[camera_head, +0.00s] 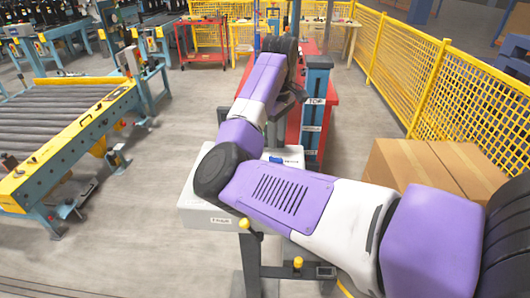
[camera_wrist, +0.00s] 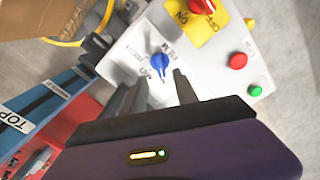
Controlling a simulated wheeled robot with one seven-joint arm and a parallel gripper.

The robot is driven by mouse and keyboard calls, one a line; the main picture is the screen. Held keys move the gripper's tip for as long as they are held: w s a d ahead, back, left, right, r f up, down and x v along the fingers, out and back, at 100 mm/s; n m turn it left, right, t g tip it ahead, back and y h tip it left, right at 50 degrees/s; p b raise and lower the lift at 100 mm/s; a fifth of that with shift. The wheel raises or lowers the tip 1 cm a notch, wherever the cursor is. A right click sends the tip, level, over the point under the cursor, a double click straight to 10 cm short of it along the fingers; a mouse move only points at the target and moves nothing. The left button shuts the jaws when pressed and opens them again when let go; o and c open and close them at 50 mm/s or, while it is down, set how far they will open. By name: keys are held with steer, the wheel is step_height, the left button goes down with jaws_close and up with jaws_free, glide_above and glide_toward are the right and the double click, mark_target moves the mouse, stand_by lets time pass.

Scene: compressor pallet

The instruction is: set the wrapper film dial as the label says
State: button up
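The film dial (camera_wrist: 160,64) is a blue pointer knob on a pale control box (camera_wrist: 215,75). Lettering beside it reads FILM and HIGH, and part of the scale is hidden by a finger. My gripper (camera_wrist: 156,82) is open, with its two dark fingers apart and their tips close to the dial, one towards each side. I cannot tell whether they touch it. In the head view the control box (camera_head: 203,216) is mostly covered by my arm, and a small blue part (camera_head: 276,160) shows above it. No readable label gives a setting.
A red switch (camera_wrist: 201,6) on a yellow ON/OFF plate, a red button (camera_wrist: 238,61) and a green button (camera_wrist: 256,90) share the box. A blue column (camera_head: 316,85) marked TOP stands behind. Cardboard boxes (camera_head: 420,165) and a yellow fence (camera_head: 440,90) are right, a roller conveyor (camera_head: 60,115) left.

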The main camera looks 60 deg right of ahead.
mark_target(276, 158)
steer(key=shift+f, duration=3.8)
jaws_close()
